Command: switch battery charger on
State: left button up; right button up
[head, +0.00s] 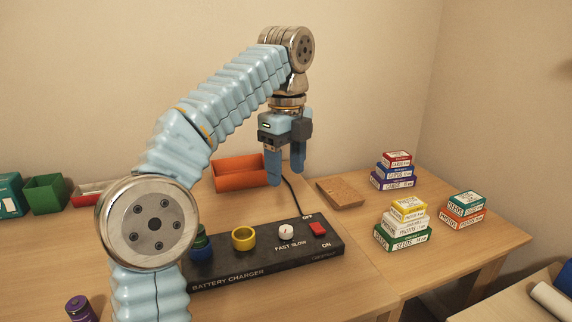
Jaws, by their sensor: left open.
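The black battery charger (262,262) lies on the desk at the lower centre. Its red rocker switch (318,229) sits at the right end, between the labels OFF and ON; I cannot tell which way it is tipped. A white FAST/SLOW knob (286,232) is left of the switch. My right gripper is out of view.
An orange bin (240,173) stands behind the charger. A cork board (340,194) and several stacked small boxes (403,226) lie to the right. A purple-topped battery (80,308) stands at the lower left. A green bin (45,194) is at far left.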

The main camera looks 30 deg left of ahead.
aim_at(317, 228)
jog(key=k+l, duration=0.8)
